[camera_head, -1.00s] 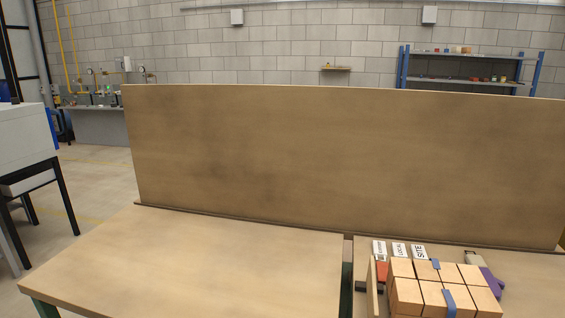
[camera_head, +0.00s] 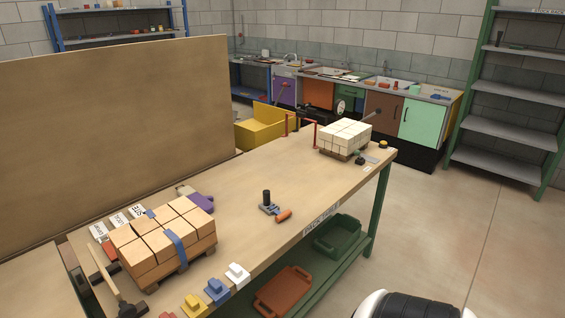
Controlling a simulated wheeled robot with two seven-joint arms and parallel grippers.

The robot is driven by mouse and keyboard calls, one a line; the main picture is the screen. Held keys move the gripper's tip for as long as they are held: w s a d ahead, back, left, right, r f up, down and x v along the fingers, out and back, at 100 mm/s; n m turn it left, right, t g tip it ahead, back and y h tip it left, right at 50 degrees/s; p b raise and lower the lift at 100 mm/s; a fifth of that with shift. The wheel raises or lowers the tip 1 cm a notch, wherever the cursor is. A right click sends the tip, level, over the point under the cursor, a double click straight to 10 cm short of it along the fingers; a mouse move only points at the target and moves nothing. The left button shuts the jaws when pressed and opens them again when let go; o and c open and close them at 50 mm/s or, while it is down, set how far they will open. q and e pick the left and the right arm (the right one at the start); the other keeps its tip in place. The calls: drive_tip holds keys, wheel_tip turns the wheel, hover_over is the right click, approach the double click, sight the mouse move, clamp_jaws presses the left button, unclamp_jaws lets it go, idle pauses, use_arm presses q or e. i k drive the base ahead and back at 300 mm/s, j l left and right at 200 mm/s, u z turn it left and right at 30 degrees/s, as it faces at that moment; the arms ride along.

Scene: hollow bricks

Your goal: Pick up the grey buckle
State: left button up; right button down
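I cannot clearly pick out a grey buckle in the head view. A grey-blue tool with a black knob and an orange handle (camera_head: 269,207) lies on the middle of the workbench (camera_head: 245,185). A small grey piece (camera_head: 185,190) sits beside a purple object (camera_head: 202,202) behind the tan brick stack. Small dark and grey items (camera_head: 362,159) lie beside the white brick stack, too small to tell. Neither of my grippers is in view.
A tan brick stack with blue strapping (camera_head: 165,237) stands at the left, a white brick stack (camera_head: 345,136) at the far end. Yellow, blue and white blocks (camera_head: 215,290) line the front edge. The bench between the stacks is mostly clear. Green shelves (camera_head: 510,125) stand at right.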

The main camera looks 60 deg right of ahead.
sight(267, 206)
drive_tip(key=z, duration=1.7)
drive_tip(key=i+l, duration=0.25)
drive_tip(key=i+l+z, duration=0.1)
drive_tip(key=i+l, duration=0.15)
drive_tip(key=l, duration=0.2)
